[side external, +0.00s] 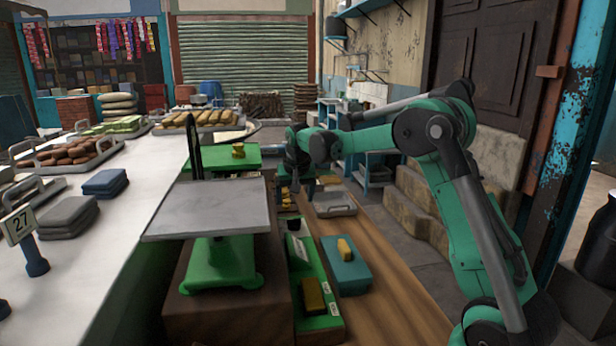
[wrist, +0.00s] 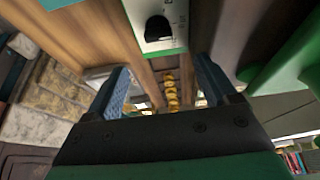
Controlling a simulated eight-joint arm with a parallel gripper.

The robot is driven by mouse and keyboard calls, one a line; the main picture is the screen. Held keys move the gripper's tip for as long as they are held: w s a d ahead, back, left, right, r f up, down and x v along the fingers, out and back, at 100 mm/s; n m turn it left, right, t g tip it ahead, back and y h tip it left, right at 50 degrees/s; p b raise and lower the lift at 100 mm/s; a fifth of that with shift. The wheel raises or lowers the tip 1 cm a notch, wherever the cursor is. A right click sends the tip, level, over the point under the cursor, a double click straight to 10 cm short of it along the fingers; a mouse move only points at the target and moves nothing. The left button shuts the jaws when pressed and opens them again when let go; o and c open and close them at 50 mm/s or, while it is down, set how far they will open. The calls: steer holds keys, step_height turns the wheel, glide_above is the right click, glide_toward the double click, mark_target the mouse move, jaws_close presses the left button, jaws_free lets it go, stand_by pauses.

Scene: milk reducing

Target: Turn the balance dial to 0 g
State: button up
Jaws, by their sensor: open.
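The balance has a green body (side external: 216,262) and a flat grey metal plate (side external: 210,208). It stands on a dark wooden block. A black knob (wrist: 158,29), which looks like the dial, sits on a pale panel with a green edge at the top of the wrist view. In the side view a small black knob (side external: 293,223) shows on the green and white strip right of the balance. Its marks are too small to read. My gripper (wrist: 161,76) is open and empty, with its blue fingers apart and the knob beyond them. In the side view my gripper (side external: 288,184) hangs behind the strip.
A teal block with a yellow piece (side external: 345,263) and a gold block (side external: 313,294) lie right of the balance. A grey tray (side external: 333,205) lies behind them. The white counter (side external: 110,240) with goods fills the left. Bare wooden bench lies at the front right.

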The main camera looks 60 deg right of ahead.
mark_target(294, 219)
steer(key=shift+f, duration=0.8)
steer(key=shift+x, duration=2.75)
jaws_close()
